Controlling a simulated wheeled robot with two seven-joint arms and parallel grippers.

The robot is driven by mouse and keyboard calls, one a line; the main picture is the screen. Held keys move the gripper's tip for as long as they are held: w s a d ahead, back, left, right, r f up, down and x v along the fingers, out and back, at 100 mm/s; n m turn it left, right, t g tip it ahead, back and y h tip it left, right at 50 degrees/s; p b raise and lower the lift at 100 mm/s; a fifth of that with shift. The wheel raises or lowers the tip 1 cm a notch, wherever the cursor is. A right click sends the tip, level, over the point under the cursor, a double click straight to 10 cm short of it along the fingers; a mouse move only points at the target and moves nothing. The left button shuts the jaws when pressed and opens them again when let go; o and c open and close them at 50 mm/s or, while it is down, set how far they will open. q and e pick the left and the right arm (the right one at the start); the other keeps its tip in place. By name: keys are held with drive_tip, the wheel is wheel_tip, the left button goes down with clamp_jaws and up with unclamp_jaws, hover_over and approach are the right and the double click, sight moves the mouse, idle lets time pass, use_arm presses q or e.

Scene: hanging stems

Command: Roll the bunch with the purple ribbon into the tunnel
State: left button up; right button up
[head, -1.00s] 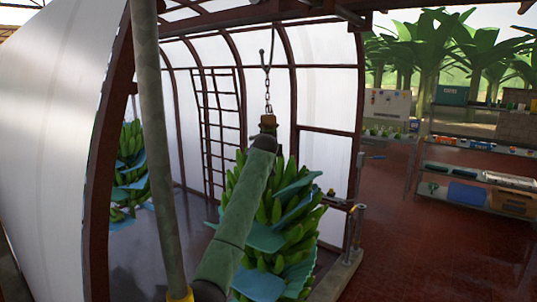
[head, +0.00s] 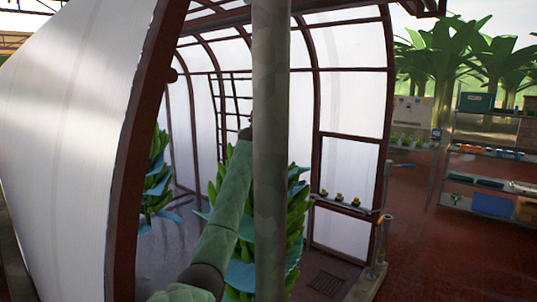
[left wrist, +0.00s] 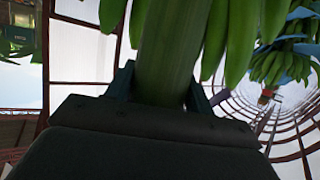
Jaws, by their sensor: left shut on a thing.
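A hanging bunch of green bananas with blue sheets (head: 297,215) is just inside the arched tunnel, partly hidden by my green-sleeved arm and an upright pole. In the left wrist view its thick green stem (left wrist: 168,45) stands between the fingers of my left gripper (left wrist: 165,82), which is shut on it. Green fingers of fruit (left wrist: 240,40) hang beside the stem. A second bunch (head: 155,180) hangs deeper in the tunnel at the left; a bunch also shows at the right in the left wrist view (left wrist: 285,62). My right gripper is out of view.
The tunnel has dark red ribs (head: 140,150) and white translucent walls (head: 350,95). The grey-green pole (head: 270,110) crosses the head view close up. A small ledge (head: 345,207) with several yellow-black items lines the right wall. Storage shelves (head: 490,185) stand outside at right.

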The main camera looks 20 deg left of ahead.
use_arm(q)
drive_tip(key=shift+w+a+f, duration=0.2)
drive_tip(key=shift+a, duration=0.15)
drive_tip(key=shift+w+a+r, duration=0.15)
drive_tip(key=shift+a+r, duration=0.05)
drive_tip(key=shift+a, duration=0.35)
drive_tip(key=shift+w+a, duration=0.1)
drive_tip(key=shift+w, duration=0.05)
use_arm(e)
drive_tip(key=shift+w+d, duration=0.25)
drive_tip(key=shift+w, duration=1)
use_arm(q)
drive_tip(key=shift+r, duration=0.1)
drive_tip(key=o, duration=1.2)
drive_tip(key=shift+o, duration=0.7)
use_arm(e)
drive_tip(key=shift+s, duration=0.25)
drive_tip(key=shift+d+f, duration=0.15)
